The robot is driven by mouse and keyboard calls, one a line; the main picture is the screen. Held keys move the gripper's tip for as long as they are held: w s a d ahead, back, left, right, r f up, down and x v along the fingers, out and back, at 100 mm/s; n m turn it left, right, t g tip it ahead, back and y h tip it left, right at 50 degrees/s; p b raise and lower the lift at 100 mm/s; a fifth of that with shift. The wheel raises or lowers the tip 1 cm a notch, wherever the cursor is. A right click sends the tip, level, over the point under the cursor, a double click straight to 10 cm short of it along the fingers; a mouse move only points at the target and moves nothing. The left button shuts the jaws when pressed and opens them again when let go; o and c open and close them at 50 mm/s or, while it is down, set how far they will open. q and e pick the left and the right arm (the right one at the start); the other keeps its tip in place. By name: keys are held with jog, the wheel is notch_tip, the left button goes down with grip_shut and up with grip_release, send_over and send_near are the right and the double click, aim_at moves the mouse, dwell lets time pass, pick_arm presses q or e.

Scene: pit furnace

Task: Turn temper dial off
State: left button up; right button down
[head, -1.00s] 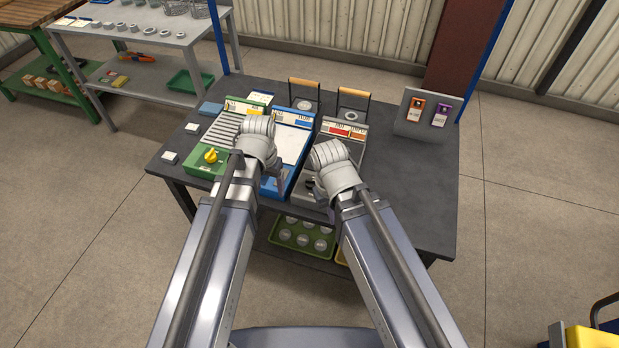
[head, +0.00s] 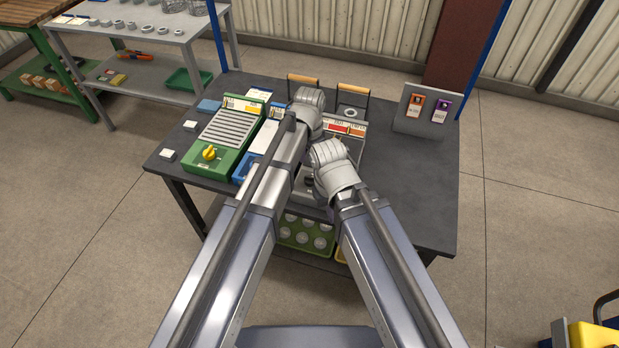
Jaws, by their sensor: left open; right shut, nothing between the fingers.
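The grey unit (head: 303,192) has red and white labels along its back, too small to read. A dark knob (head: 309,180) shows on its front part, mostly covered by my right wrist. Which way it points cannot be told. My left gripper (head: 316,128) is open over the back part of the grey unit, its fingers largely hidden by its wrist and arm. My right gripper (head: 329,200) is shut and empty, low over the front right of the same unit. Whether it touches the knob cannot be seen.
A green unit (head: 228,160) with a yellow dial (head: 209,153) stands left, with a blue unit (head: 262,137) beside it, partly behind my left arm. Two wood-handled frames (head: 353,91) stand behind. A tilted grey panel (head: 427,114) is at right.

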aim_at(309, 177)
pick_arm(q)
notch_tip(309, 177, down, 7)
jog(key=b, duration=0.6)
jog(key=shift+r, duration=0.1)
jog(key=shift+c, duration=0.2)
grip_shut()
